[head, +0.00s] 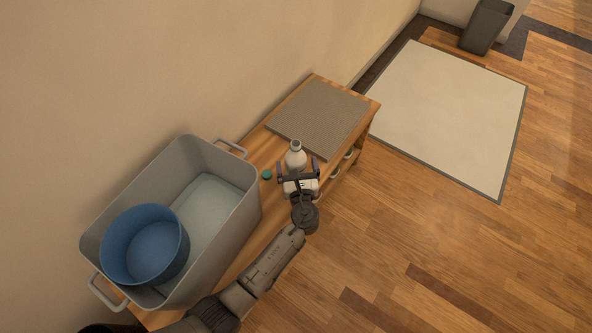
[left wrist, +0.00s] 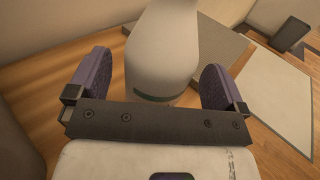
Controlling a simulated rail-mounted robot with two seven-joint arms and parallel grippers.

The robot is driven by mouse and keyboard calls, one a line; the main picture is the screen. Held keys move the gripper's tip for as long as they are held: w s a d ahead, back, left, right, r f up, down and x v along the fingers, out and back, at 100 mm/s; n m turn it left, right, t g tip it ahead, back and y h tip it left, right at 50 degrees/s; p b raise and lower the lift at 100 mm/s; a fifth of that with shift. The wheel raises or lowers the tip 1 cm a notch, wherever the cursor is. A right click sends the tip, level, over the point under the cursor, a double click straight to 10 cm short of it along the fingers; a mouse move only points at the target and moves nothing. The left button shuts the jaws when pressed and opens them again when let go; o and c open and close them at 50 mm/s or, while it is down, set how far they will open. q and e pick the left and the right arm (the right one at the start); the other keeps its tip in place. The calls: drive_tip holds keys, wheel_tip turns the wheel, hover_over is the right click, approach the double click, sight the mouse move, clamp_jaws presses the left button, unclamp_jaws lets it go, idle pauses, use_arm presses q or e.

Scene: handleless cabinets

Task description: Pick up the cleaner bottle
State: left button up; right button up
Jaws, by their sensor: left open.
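The cleaner bottle (head: 296,157) is pale grey-white and stands upright on the wooden bench, just beyond my left gripper. My left gripper (head: 298,168) is open, with its purple-padded fingers to either side of the bottle. In the left wrist view the bottle (left wrist: 163,55) rises between the two fingers of the gripper (left wrist: 158,85), with visible gaps on both sides. The lower part of the bottle is hidden by the gripper in the head view. My right gripper is not in view.
A grey tub (head: 249,205) holding a blue round bowl (head: 145,245) stands on the bench to the left. A small teal object (head: 266,174) lies beside the bottle. A grey flat board (head: 320,115) lies behind it. The wall runs along the bench's far side.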

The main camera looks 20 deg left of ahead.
sight(296, 144)
use_arm(q)
drive_tip(key=shift+x, duration=0.9)
drive_tip(key=shift+s, duration=0.1)
drive_tip(key=shift+c, duration=0.4)
drive_tip(key=c, duration=1)
drive_tip(key=shift+r, duration=0.1)
drive_tip(key=shift+r+p, duration=0.9)
drive_tip(key=shift+r, duration=0.5)
drive_tip(key=shift+r+p, duration=2.35)
drive_tip(key=shift+r, duration=1.1)
